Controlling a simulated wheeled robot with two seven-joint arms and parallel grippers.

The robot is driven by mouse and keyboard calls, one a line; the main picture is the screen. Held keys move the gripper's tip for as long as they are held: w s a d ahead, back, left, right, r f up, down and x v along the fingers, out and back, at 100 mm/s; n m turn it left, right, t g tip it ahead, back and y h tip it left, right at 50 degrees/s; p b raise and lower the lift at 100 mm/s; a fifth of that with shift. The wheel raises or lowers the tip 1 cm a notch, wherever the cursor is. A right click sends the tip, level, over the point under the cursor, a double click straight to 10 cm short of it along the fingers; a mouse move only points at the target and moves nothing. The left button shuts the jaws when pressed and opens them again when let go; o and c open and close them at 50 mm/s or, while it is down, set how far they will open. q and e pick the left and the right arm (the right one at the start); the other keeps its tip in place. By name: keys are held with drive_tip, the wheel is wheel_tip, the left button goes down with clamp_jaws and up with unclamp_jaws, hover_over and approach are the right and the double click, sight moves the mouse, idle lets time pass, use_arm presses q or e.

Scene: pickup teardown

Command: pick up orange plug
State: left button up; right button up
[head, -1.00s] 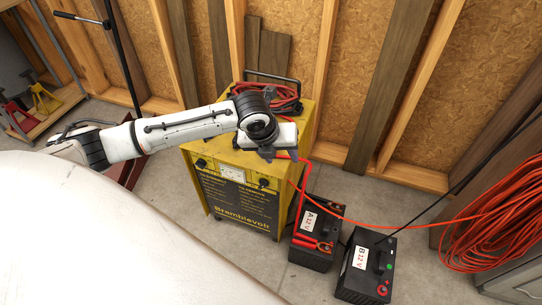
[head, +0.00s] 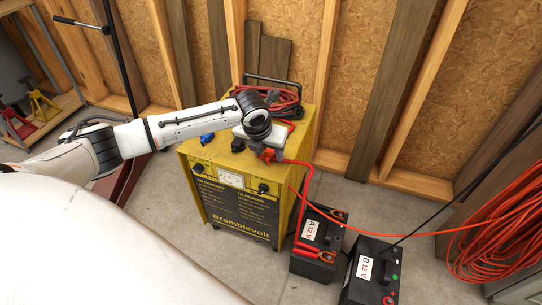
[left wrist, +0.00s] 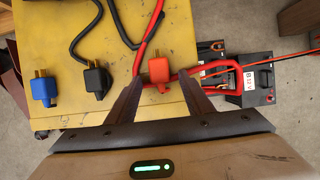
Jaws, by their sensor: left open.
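The orange plug (left wrist: 159,72) lies on the yellow charger top with its metal prongs pointing up in the left wrist view. It also shows as an orange-red piece by the hand in the head view (head: 268,155). My left gripper (left wrist: 160,80) is open, with one finger on each side of the orange plug. I cannot tell whether the fingers touch it. In the head view the left hand (head: 264,146) is over the charger's front right top, hiding part of the plug. My right gripper is not in view.
A black plug (left wrist: 97,82) and a blue plug (left wrist: 44,92) lie left of the orange plug on the yellow charger (head: 200,160). Red and black cables lie behind. Battery A (head: 318,240) and battery B (head: 368,272) stand on the floor at right, with an orange cable passing above.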

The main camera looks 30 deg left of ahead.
use_arm(q)
drive_tip(key=shift+w+f, duration=0.15)
drive_tip(key=shift+f, duration=0.15)
drive_tip(key=shift+c, duration=0.4)
drive_tip(key=c, duration=1.1)
drive_tip(key=shift+o, duration=0.2)
drive_tip(key=shift+r, duration=0.15)
